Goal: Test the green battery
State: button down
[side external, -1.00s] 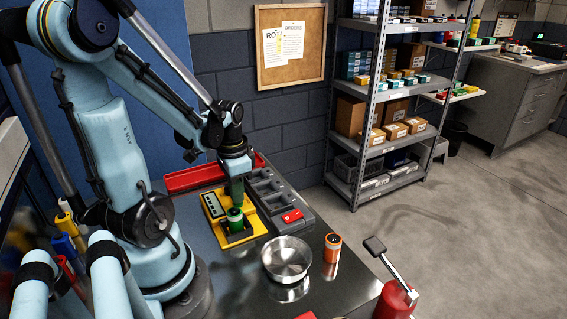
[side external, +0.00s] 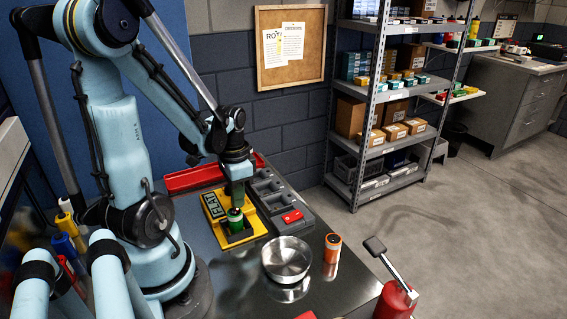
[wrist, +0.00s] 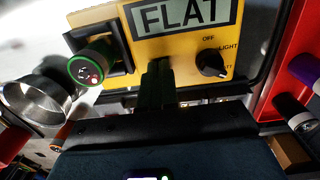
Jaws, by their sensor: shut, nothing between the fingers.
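The yellow tester (side external: 257,227) lies on the bench, with its display reading "FLAT" in the wrist view (wrist: 187,14). The green battery (side external: 235,222) stands in the tester's dark cradle; its end shows in the wrist view (wrist: 92,68). A black knob (wrist: 210,63) sits on the tester face, near the labels "OFF" and "LIGHT"; a third label is partly cut off. My gripper (side external: 237,200) is shut and empty, close over the tester. In the wrist view its fingertips (wrist: 159,66) are between battery and knob. I cannot tell whether they touch the tester.
A steel bowl (side external: 286,258) and an orange battery (side external: 332,248) stand right of the tester. A grey tray (side external: 268,190) with a red item (side external: 292,216) lies beside it, and a red tray (side external: 190,179) behind. A red container with a lever (side external: 394,300) is at the front right.

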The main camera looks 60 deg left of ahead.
jog(key=shift+f, duration=0.25)
notch_tip(320, 180, up, 8)
jog(key=shift+r, duration=0.25)
dwell(0.6)
jog(key=shift+w+a, duration=0.1)
dwell(0.5)
jog(key=w+d+r+t, duration=0.1)
jog(key=w+d+t, duration=0.2)
jog(key=d, duration=0.5)
jog(key=w+d+r+t, duration=0.2)
jog(key=w+d+t, duration=0.2)
jog(key=d, duration=0.4)
jog(key=shift+w+r+t, duration=0.2)
jog(key=shift+w+t, duration=0.1)
jog(key=shift+w, duration=0.6)
